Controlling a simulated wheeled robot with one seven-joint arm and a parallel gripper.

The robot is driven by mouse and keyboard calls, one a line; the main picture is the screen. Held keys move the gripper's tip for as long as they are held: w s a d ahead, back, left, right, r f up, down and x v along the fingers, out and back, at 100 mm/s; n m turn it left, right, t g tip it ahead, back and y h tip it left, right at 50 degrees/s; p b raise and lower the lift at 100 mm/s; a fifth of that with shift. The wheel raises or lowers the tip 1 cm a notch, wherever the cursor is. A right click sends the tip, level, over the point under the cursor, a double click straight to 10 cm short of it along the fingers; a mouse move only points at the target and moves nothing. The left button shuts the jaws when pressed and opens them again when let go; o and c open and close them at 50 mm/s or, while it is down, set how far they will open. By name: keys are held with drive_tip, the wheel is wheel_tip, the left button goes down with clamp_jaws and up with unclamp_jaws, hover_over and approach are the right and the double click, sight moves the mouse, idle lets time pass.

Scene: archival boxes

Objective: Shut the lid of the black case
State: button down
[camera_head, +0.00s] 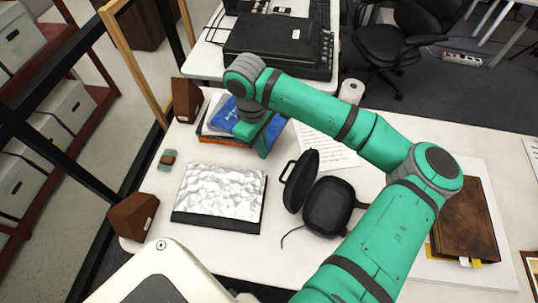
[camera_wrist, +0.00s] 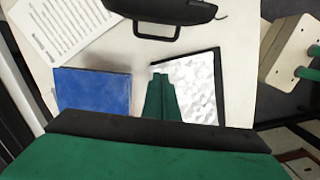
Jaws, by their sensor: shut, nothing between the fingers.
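The black case (camera_head: 328,206) stands on the white table, right of the middle. Its lid (camera_head: 299,181) is raised, standing up on the left side of the base, with a loop handle on it. In the wrist view part of the black case (camera_wrist: 165,10) shows at the top edge, with its handle (camera_wrist: 157,32) towards me. My gripper (camera_head: 262,153) is over the table's back left part, beside the blue book, apart from the case. In the wrist view my gripper's fingers (camera_wrist: 162,76) are together and empty.
A framed crinkled silver sheet (camera_head: 222,194) lies left of the case. A blue book (camera_head: 225,117) tops a stack at the back. A brown leather book (camera_head: 466,222) lies at the right. Brown wedges (camera_head: 133,216) stand at the left edge. A printed sheet (camera_head: 327,146) lies behind the case.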

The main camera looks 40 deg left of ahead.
wheel_tip(320, 180, down, 9)
drive_tip(key=d, duration=0.2)
drive_tip(key=d+r, duration=0.1)
drive_tip(key=w+d+r, duration=0.1)
drive_tip(key=shift+d, duration=0.25)
idle(0.4)
